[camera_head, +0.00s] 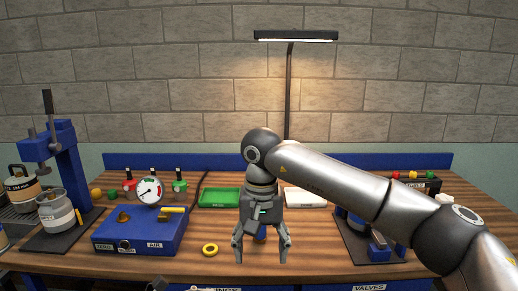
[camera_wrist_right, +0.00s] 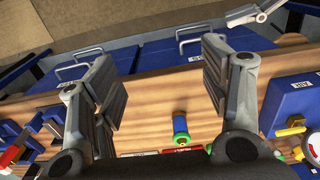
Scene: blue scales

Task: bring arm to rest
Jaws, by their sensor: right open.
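My right arm (camera_head: 335,185) comes in from the right and reaches over the middle of the bench. My right gripper (camera_head: 261,256) points down with its two fingers spread and nothing between them. In the right wrist view the same gripper (camera_wrist_right: 163,82) shows a wide gap over the bench's front part. A pale grey piece that looks like part of my left gripper (camera_wrist_right: 256,12) shows at the top right of the wrist view. A sliver of it seems to show at the bottom edge of the head view; its fingers are not clear.
The wooden bench (camera_head: 330,262) holds a blue gauge box (camera_head: 140,232), a yellow ring (camera_head: 210,249), a green tray (camera_head: 219,197), a white tray (camera_head: 305,197) and a blue press (camera_head: 68,165). A small green and blue cylinder (camera_wrist_right: 181,130) stands near my right gripper. A lamp (camera_head: 290,90) rises behind.

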